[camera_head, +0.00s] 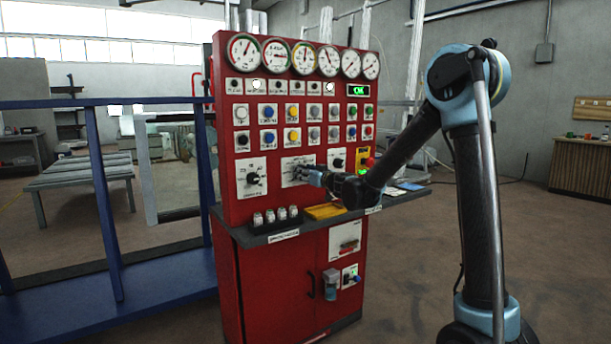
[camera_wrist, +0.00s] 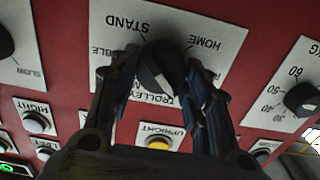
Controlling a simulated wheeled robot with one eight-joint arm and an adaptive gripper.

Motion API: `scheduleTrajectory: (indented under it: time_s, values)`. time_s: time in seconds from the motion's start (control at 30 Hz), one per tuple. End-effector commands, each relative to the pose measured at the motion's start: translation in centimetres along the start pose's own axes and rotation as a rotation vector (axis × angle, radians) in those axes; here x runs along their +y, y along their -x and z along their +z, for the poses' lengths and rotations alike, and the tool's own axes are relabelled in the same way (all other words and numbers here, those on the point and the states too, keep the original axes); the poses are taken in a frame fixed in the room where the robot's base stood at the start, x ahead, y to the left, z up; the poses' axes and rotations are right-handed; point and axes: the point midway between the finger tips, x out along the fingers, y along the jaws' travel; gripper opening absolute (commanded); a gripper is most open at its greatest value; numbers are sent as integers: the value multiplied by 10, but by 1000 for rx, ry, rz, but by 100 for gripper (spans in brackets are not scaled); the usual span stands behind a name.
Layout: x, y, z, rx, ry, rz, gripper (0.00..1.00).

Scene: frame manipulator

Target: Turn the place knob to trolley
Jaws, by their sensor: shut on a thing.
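The place knob (camera_wrist: 158,62) is a black round knob on a white label plate (camera_wrist: 112,22), seen upside down in the wrist view. The words STAND, HOME and TROLLEY are readable around it, and others are partly covered. My gripper (camera_wrist: 161,80) has one finger on each side of the knob and is shut on it. The fingers hide part of the lower lettering, and I cannot tell exactly which word the knob points to. In the head view, my gripper (camera_head: 303,173) is at the middle plate of the red panel (camera_head: 226,150) and hides the knob.
A knob with a number scale (camera_wrist: 302,98) and a knob marked SLOW (camera_wrist: 4,44) flank the plate. A yellow button (camera_wrist: 158,143) and others lie close by. Below, the panel's ledge holds several small bottles (camera_head: 270,217) and a yellow tray (camera_head: 326,211).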

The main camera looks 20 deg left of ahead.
Motion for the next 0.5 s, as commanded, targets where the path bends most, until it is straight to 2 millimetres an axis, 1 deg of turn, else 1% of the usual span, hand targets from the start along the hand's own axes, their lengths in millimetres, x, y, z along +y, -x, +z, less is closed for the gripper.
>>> scheduleTrajectory:
  time_s: [0.27, 0.5]
  values:
    - [1, 0, 0, 0, -80, 2, 20]
    - [3, 0, 0, 0, -255, 2, 20]
